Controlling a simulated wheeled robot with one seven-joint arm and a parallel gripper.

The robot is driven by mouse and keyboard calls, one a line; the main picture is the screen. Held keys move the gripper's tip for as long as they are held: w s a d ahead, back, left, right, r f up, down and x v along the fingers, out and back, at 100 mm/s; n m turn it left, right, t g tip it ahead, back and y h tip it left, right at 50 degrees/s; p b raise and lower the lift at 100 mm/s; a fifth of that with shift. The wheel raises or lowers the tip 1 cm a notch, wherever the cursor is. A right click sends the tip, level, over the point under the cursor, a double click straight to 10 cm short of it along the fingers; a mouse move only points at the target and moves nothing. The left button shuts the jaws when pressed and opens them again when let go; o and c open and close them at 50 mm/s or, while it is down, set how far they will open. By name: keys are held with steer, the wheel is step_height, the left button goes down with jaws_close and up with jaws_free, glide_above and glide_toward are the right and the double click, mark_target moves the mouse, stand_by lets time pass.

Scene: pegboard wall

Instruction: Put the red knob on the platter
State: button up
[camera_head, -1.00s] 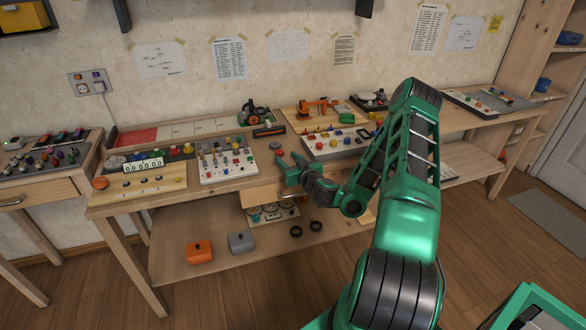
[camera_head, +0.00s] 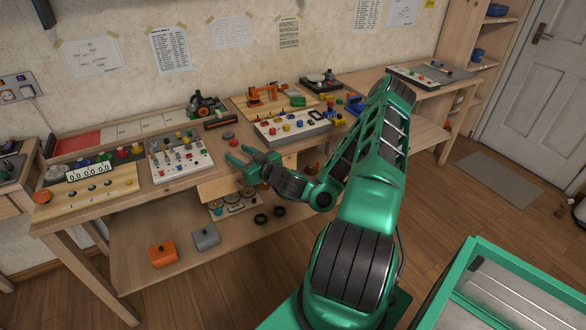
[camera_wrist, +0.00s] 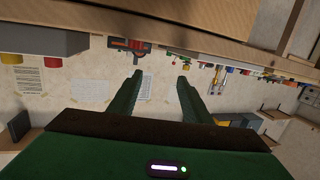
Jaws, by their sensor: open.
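My gripper (camera_head: 238,154) is open and empty, out over the front edge of the bench, between the two white boards. Its two fingers also show apart in the wrist view (camera_wrist: 156,85), with nothing between them. Several red knob-like pieces are in view, and I cannot tell which is the red knob. One red piece (camera_head: 286,127) sits on the white board at centre right, among yellow and blue ones. A round, pale platter-like disc (camera_head: 316,78) sits on a dark unit at the back of the bench. The wrist view shows the bench upside down.
The left white board (camera_head: 182,160) carries small switches and coloured knobs. A wooden counter panel (camera_head: 88,194) lies left of it. An orange robot-arm model (camera_head: 262,94) stands at the back. Orange (camera_head: 163,254) and grey (camera_head: 206,236) boxes sit on the lower shelf.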

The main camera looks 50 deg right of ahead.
steer(key=s+a+n+g+y, duration=0.3)
steer(key=a+n+y, duration=0.1)
steer(key=a, duration=0.4)
steer(key=s+a+n+g+y, duration=0.2)
steer(key=a+n+g+y, duration=0.15)
steer(key=a, duration=0.45)
steer(key=s+f+g, duration=0.1)
steer(key=s+g, duration=0.3)
steer(key=s, duration=0.1)
steer(key=s+d+r+m+g+h, duration=0.2)
steer(key=s+d+r+m+h, duration=0.1)
steer(key=s, duration=0.6)
steer(key=s+d+r+m+g+h, duration=0.3)
steer(key=s+d+r+m+h, duration=0.1)
steer(key=s+d+r, duration=0.4)
steer(key=shift+s+d+r+m, duration=0.2)
steer(key=shift+s+m, duration=0.55)
steer(key=shift+s, duration=0.5)
steer(key=s+r+m, duration=0.1)
steer(key=s+m, duration=0.1)
steer(key=s+r+m, duration=0.2)
steer(key=s, duration=0.1)
steer(key=s+r+m+g, duration=0.1)
steer(key=s+r, duration=0.1)
steer(key=s, duration=0.1)
steer(key=shift+s+d+r+m, duration=0.2)
steer(key=shift+d+m, duration=0.05)
steer(key=shift+m, duration=0.15)
steer(key=c, duration=0.3)
